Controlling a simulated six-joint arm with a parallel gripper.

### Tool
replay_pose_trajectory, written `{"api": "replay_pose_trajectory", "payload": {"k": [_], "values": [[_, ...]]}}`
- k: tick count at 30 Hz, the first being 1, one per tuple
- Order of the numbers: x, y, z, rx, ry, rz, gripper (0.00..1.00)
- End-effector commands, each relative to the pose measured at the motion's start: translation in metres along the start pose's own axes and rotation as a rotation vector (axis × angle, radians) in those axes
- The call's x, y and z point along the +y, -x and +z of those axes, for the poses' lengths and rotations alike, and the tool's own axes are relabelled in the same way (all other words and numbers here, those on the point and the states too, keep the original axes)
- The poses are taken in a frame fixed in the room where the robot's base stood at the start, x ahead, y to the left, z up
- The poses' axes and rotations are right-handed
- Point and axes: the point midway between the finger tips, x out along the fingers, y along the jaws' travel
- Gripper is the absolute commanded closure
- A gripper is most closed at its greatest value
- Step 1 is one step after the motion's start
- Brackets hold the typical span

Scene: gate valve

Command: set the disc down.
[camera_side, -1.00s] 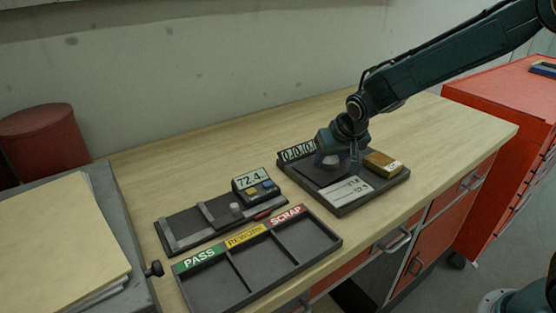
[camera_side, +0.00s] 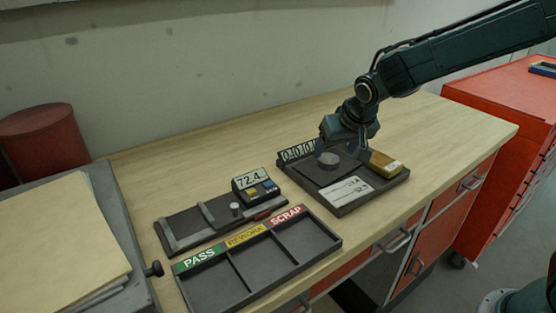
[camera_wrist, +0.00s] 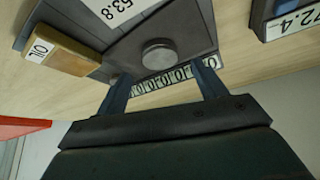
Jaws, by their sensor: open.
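The grey round disc (camera_side: 328,159) lies flat on the dark plate of the station (camera_side: 309,176), in front of its row of zeros. The wrist view also shows the disc (camera_wrist: 158,53), uncovered and with nothing around it. My gripper (camera_wrist: 163,70) is open and empty, its two blue fingers spread apart. In the wrist view the fingertips are just below the disc in the picture, apart from it. In the side view my gripper is above and slightly right of the disc.
An oil block (camera_side: 384,163) and a white number card (camera_side: 345,191) share the station. A gauge rail with a 72.4 display (camera_side: 251,181) and a PASS, REWORK and SCRAP tray (camera_side: 314,240) stand left. Bare bench top (camera_side: 200,160) lies behind.

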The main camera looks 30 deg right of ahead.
Motion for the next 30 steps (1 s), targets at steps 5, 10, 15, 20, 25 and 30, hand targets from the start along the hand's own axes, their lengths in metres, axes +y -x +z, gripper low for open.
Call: {"api": "replay_pose_trajectory", "payload": {"k": [5,10,15,20,25,30], "values": [[-0.001,0.029,-0.001,0.003,0.0,-0.003,0.3],[0.0,0.052,0.0,0.002,0.001,-0.003,0.3],[0.0,0.07,0.0,0.002,0.001,-0.001,0.3],[0.0,0.076,0.001,-0.001,0.001,0.0,0.3],[0.0,0.077,0.0,-0.001,0.001,0.0,0.3],[0.0,0.077,0.0,-0.001,0.0,0.0,0.3]]}}
